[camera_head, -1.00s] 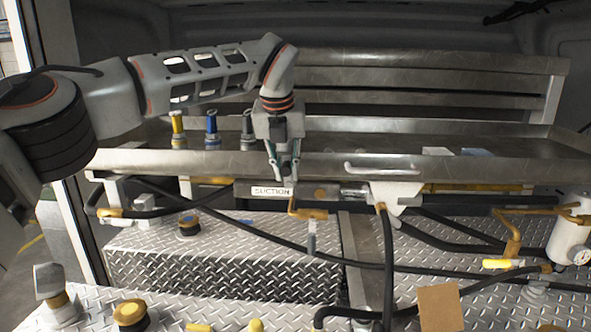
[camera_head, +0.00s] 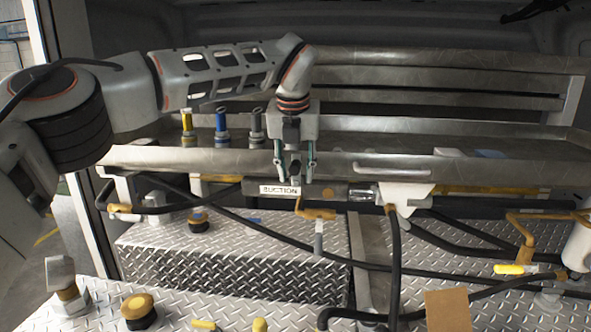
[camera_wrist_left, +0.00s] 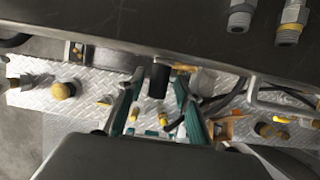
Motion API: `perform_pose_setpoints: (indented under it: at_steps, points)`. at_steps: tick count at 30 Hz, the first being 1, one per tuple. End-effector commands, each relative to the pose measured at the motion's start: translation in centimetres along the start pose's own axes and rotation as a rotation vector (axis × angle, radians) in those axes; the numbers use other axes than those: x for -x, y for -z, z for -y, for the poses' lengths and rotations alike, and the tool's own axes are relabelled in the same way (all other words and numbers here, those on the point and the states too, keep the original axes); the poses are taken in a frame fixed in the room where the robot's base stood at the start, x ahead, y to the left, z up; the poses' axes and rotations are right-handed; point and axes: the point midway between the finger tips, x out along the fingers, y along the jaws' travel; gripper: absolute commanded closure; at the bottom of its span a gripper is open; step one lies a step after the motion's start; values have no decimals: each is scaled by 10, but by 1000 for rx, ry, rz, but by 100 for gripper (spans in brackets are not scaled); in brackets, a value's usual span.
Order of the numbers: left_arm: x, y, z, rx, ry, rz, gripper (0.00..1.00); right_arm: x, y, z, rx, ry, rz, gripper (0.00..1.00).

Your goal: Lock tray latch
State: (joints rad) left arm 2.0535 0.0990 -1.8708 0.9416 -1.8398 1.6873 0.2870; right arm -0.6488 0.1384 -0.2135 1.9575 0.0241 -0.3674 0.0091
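The long metal tray (camera_head: 400,172) has a silver handle (camera_head: 392,169) on its front wall. Under its front edge is a bar with a SUCTION label (camera_head: 279,190), an orange-brown round spot (camera_head: 328,193) and a metal latch-like piece (camera_head: 362,193). My left gripper (camera_head: 295,175) points down in front of the tray wall, just above the label's right end. Its teal fingers are apart. In the left wrist view, a black cylinder (camera_wrist_left: 159,80) appears between the fingers (camera_wrist_left: 160,112); whether they touch it I cannot tell. My right gripper is out of view.
Yellow, blue and grey fittings (camera_head: 222,130) stand on the tray at left. Below are black hoses (camera_head: 393,260), an orange valve handle (camera_head: 316,212) and a diamond-plate box (camera_head: 230,262). A brown card (camera_head: 447,311) is at the bottom right.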

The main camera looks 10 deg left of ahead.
Motion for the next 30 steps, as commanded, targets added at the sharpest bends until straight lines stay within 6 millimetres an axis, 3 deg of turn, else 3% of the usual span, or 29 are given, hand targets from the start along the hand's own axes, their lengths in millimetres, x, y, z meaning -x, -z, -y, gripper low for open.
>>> perform_pose_setpoints:
  at_steps: [10, 24, 30]
  points:
    - [13, -3, -1, 2, 1, 7, 66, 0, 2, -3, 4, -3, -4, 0]
    - [100, -1, 0, 2, -1, 6, 66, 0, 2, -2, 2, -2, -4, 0]
    - [118, -1, 0, 1, 0, 4, 66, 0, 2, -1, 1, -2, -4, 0]
